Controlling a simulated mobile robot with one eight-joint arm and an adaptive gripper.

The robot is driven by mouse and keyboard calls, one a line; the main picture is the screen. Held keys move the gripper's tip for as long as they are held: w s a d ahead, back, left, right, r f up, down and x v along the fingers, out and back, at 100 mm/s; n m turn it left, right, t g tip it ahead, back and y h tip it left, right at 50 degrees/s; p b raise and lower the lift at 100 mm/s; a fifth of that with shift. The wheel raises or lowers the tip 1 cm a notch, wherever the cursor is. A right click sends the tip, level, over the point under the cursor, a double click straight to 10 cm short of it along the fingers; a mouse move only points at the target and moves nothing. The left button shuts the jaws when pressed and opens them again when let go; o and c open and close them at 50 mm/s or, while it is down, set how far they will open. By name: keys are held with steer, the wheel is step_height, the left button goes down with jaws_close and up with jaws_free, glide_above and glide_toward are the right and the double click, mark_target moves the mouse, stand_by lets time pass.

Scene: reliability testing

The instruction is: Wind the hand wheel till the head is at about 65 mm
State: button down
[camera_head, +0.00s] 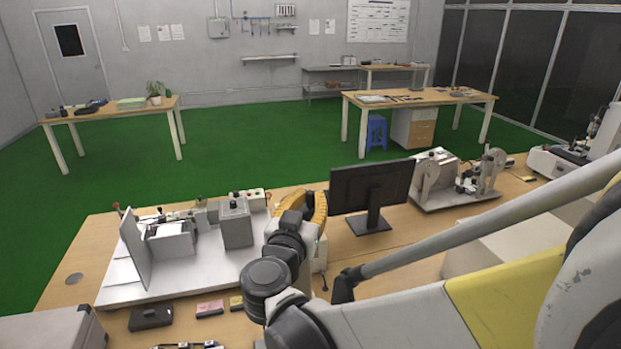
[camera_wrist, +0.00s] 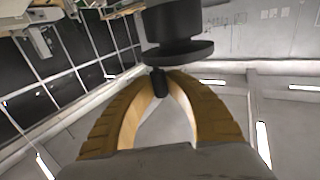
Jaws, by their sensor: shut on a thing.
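My gripper (camera_head: 309,208) is at the right end of a grey test rig in the head view. In the wrist view its two yellow fingers (camera_wrist: 160,82) close in on a dark, narrow handle (camera_wrist: 160,88). The handle joins a black round part (camera_wrist: 180,50), which looks like part of the hand wheel. In the head view the wheel is hidden behind my gripper and arm. The rig (camera_head: 150,284) has a pale base, an upright plate and a grey block (camera_head: 236,225) that may be the head. No scale or millimetre reading is legible.
A monitor (camera_head: 370,190) stands close to the right of my gripper. Another machine with round discs (camera_head: 457,185) is farther right. A black box (camera_head: 150,318) and small pink and yellow items lie in front of the rig. Other tables stand well behind.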

steer(key=c, duration=1.4)
jaws_free()
steer(key=shift+o, duration=0.2)
steer(key=v, duration=1.2)
